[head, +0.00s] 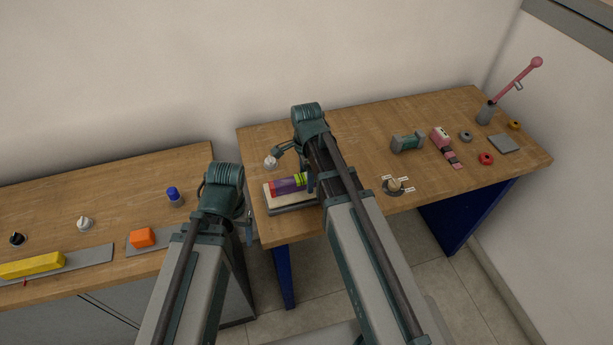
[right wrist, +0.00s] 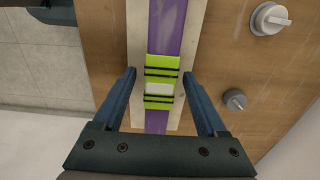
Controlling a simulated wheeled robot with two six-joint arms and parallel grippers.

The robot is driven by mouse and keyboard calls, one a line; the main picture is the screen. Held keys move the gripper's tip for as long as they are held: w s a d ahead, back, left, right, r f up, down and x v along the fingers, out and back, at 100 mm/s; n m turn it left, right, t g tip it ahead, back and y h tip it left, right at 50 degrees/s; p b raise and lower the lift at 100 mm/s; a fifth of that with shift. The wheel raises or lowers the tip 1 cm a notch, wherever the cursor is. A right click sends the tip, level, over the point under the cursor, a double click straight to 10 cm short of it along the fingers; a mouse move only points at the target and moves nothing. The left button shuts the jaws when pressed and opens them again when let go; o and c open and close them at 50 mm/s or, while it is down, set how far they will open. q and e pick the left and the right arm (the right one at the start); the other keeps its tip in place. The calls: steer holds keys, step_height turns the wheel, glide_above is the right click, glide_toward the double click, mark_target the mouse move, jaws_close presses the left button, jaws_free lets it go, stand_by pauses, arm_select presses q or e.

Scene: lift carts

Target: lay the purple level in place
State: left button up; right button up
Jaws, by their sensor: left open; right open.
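The purple level (head: 287,187), with a bright green band and a white vial (right wrist: 159,89), lies on a cream board (head: 278,201) over a grey base at the front left corner of the right table. In the right wrist view, my right gripper (right wrist: 159,76) is open, with one finger on each side of the level's green band and gaps to both. In the head view my right arm hides part of the level's right end. My left gripper (head: 249,230) is open and empty, near the gap between the two tables.
A white knob (head: 270,162) is behind the level. Farther right are a green spool-like part (head: 407,142), a pink tool (head: 445,147), a round fixture (head: 396,186) and small rings. The left table holds a yellow bar (head: 32,266), an orange block (head: 142,238) and a blue-capped cylinder (head: 174,197).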

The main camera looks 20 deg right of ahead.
step_height(320, 180, up, 14)
steer(key=p, duration=1.3)
steer(key=shift+f, duration=0.15)
steer(key=shift+f, duration=0.1)
steer(key=s+a+f+n+b, duration=0.4)
steer(key=s+n, duration=0.3)
steer(key=n, duration=0.3)
steer(key=s+a+f+n+h+b, duration=0.1)
steer(key=s+a+f+n+b, duration=0.4)
steer(key=n, duration=0.6)
steer(key=shift+s+a+f, duration=0.35)
steer(key=shift+s+a, duration=0.4)
steer(key=shift+s, duration=0.4)
